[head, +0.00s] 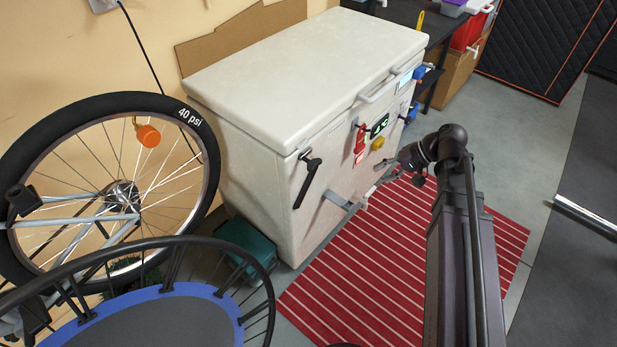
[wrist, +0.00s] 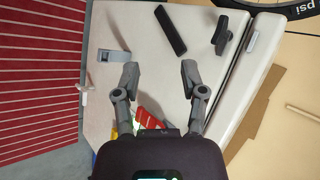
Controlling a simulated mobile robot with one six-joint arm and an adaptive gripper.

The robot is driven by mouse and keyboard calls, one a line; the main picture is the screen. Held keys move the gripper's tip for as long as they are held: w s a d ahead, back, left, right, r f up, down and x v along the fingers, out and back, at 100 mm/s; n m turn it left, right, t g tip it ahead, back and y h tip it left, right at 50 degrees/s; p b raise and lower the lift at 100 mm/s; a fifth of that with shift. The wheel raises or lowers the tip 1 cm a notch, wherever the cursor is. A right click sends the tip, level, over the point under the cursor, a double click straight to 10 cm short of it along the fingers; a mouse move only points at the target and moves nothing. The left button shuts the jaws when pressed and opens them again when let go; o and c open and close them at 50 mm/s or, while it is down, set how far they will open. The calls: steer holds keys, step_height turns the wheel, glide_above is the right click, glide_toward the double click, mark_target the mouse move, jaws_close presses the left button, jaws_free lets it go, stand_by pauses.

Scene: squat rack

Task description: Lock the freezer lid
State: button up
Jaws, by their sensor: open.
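The pale chest freezer (head: 255,145) stands against the wall, its lid (head: 300,60) down. A black latch lever (head: 307,180) sits on the front near the left corner, slanting down from just under the lid. In the wrist view it shows as a dark bar (wrist: 170,30) with a separate dark piece (wrist: 230,32) beside the lid seam. My gripper (head: 379,177) is close to the freezer's front, right of the lever and lower than the lid. In the wrist view its two fingers (wrist: 160,78) are spread, with nothing between them. The lever lies beyond the fingertips, apart from them.
A grey bracket (head: 342,201) juts from the lower front. A bicycle wheel (head: 108,190) and trampoline (head: 150,320) stand left. The striped red mat (head: 400,260) is clear.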

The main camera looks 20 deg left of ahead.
mark_target(306, 166)
steer(key=w+a+f+n+g+y+b, duration=0.3)
steer(key=a+y+b, duration=0.4)
steer(key=b, duration=0.8)
steer(key=shift+w+a+f+g+y, duration=0.4)
steer(key=shift+w+a+f+g, duration=0.05)
steer(key=shift+w+a+g, duration=0.35)
steer(key=shift+x, duration=6.85)
jaws_close()
